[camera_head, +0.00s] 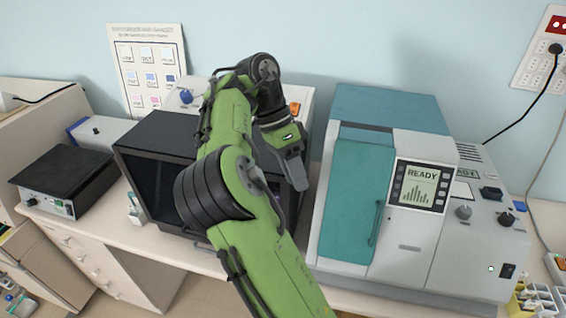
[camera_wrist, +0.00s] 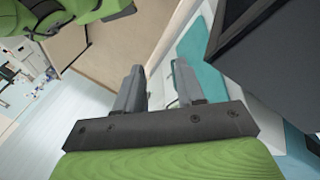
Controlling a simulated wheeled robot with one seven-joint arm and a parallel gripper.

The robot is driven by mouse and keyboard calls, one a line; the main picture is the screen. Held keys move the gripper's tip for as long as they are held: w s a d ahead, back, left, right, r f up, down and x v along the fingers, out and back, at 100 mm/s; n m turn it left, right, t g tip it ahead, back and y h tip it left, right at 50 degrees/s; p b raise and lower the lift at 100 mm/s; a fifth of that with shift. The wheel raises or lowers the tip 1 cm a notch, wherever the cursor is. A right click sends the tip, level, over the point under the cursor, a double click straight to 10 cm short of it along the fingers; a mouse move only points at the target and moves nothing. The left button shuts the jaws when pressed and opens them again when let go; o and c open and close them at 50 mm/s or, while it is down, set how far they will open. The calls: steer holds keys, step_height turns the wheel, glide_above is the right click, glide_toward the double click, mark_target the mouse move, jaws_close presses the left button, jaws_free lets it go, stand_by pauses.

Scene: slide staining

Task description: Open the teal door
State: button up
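The teal door (camera_head: 352,205) is on the front left of a white and teal machine (camera_head: 385,110). It looks shut, with a slim vertical teal handle (camera_head: 377,222) near its right edge. My gripper (camera_head: 298,180) hangs left of the machine, in front of the black cabinet, and is apart from the door. In the wrist view my gripper (camera_wrist: 158,78) shows two separated fingers with nothing between them. A teal surface (camera_wrist: 208,70) lies just right of the fingers there; I cannot tell whether it is the door.
A black cabinet (camera_head: 150,155) stands left of the machine, partly behind my arm. A black-topped device (camera_head: 65,180) is farther left. A READY screen (camera_head: 419,186) and a knob panel (camera_head: 480,235) adjoin the door's right.

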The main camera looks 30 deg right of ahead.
steer(key=s+d+f+n+t+y+b, duration=0.1)
steer(key=s+f+n+t+y+b, duration=0.15)
steer(key=s+f+n+b, duration=0.5)
steer(key=s+a+f+n+t+b, duration=0.1)
steer(key=s+a+f+n+t, duration=0.3)
steer(key=s+a+n+t, duration=0.4)
steer(key=a+n+h, duration=0.1)
steer(key=a+n, duration=0.3)
steer(key=shift+s+a, duration=0.2)
steer(key=shift+s, duration=0.1)
